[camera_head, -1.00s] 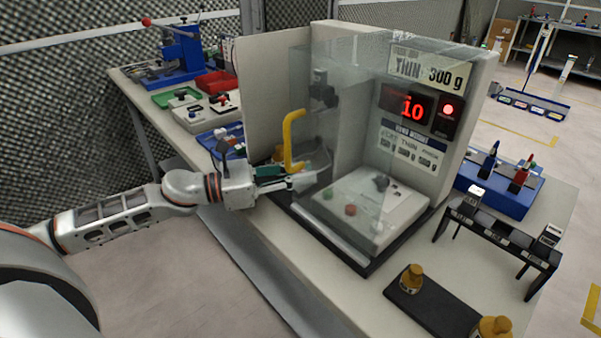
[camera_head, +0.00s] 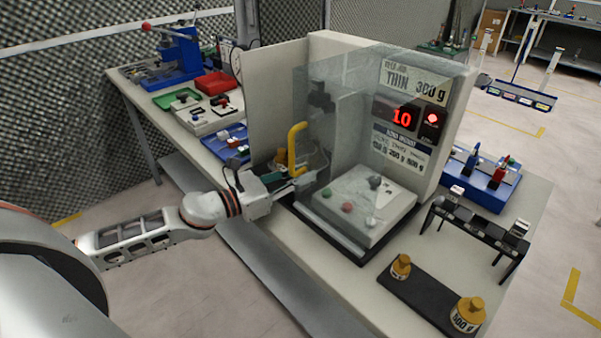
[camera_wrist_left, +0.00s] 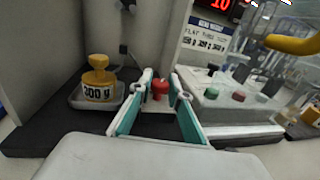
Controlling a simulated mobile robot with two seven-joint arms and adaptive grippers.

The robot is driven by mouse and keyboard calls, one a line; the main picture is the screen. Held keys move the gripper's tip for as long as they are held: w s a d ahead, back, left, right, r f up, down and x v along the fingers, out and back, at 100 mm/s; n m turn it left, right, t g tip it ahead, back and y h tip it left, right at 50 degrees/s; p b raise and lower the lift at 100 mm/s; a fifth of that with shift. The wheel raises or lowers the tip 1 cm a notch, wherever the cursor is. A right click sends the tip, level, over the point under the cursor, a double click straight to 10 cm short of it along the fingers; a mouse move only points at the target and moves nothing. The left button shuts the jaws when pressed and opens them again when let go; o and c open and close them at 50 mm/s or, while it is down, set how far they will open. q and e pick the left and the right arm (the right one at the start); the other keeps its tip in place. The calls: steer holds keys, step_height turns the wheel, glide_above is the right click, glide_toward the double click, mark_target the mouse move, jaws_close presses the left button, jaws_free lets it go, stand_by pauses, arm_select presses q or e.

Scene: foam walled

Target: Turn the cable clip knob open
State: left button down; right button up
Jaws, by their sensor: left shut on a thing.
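A small red knob (camera_wrist_left: 160,88) shows between my left fingertips in the left wrist view, on a small pale base. I take it to be the cable clip knob. My left gripper (camera_wrist_left: 158,92) is shut on it, with teal-lined fingers at either side. In the head view my left gripper (camera_head: 290,182) is at the front left of the clear-shielded machine (camera_head: 345,200), below the yellow handle (camera_head: 294,148). The knob is hidden there by the gripper. Its turn angle cannot be told. My right gripper is not in view.
A yellow 300 g weight (camera_wrist_left: 98,84) stands on a tray left of the fingers. The yellow handle also shows at the right of the wrist view (camera_wrist_left: 292,44). Machine buttons (camera_wrist_left: 238,96) lie close right. More weights (camera_head: 467,313) stand at the table's front right.

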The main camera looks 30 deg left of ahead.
arm_select(q)
steer(key=c, duration=1.8)
jaws_free()
steer(key=shift+c, duration=0.2)
steer(key=shift+v, duration=4)
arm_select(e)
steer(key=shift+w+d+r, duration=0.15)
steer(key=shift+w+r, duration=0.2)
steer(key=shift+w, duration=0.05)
